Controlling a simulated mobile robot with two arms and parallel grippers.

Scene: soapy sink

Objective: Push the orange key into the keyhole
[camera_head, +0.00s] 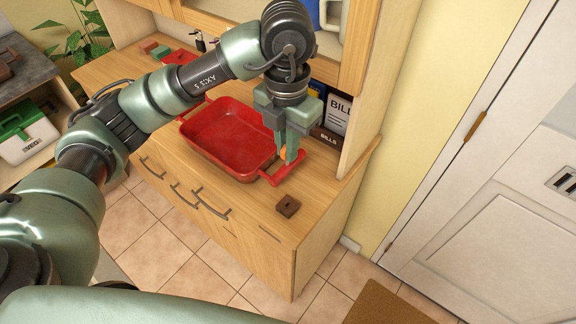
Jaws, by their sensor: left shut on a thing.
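My left gripper (290,157) points down above the right end of the red tray, shut on the orange key (283,154). Only a small orange patch of the key shows between the fingers; the rest is hidden. A small brown block with a dark hole in its top (288,206), which looks like the keyhole, sits on the wooden counter near its front edge. The gripper is above and behind this block, apart from it. My right gripper is not in view.
The red tray (190,128) lies on the wooden counter (325,205), its handle close to the gripper. A bills holder (326,137) stands behind, near the cabinet's side panel (372,100). The counter around the brown block is clear.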

